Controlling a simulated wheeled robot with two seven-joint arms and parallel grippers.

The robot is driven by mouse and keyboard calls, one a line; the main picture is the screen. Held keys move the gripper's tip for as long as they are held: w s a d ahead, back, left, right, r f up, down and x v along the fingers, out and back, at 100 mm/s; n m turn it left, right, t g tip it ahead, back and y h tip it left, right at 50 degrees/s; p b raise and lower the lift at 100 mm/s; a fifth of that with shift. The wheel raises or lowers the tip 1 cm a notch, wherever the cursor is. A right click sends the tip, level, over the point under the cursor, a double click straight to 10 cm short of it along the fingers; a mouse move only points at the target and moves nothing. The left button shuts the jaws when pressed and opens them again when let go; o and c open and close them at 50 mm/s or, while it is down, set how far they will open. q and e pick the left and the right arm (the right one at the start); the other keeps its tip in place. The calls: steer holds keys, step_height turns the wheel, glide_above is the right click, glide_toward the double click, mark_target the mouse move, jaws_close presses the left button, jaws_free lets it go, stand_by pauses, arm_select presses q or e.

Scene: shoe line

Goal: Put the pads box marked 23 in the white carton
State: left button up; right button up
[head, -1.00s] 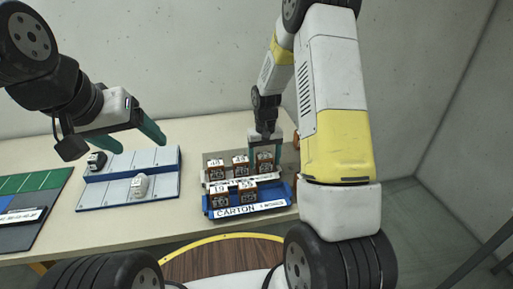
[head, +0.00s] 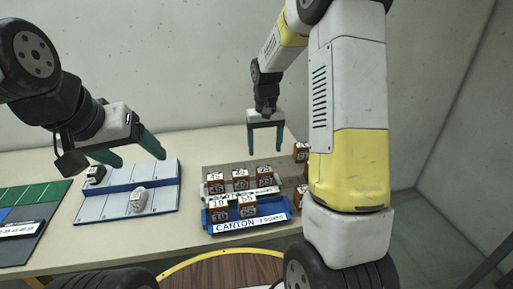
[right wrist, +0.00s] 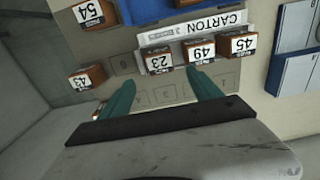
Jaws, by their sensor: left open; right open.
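The pads box marked 23 (head: 265,177) is an orange-brown cube with a white label. Box 23 also shows in the right wrist view (right wrist: 158,62), level and upright. My right gripper (head: 265,151) is open and empty, raised above and behind box 23, touching nothing. My left gripper (head: 141,160) is open and empty above the grey-and-blue tray.
A blue carton (head: 283,217) with two boxes stands in front of the white one. Boxes 54 (right wrist: 90,13) and 43 (right wrist: 87,79) stand apart on the mat. The grey-and-blue tray (head: 97,205) holds a black and a white item. The mat behind the row is clear.

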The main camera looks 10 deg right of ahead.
steer(key=s+r+t, duration=0.2)
steer(key=s+r, duration=0.3)
steer(key=r, duration=0.4)
steer(key=s+a+r+t+y, duration=0.1)
steer(key=s+r, duration=0.3)
steer(key=s, duration=0.5)
steer(key=s+a+r+t+y, duration=0.1)
steer(key=s+r+t, duration=0.2)
steer(key=s, duration=0.7)
steer(key=shift+s+r, duration=0.15)
steer(key=shift+r, duration=0.55)
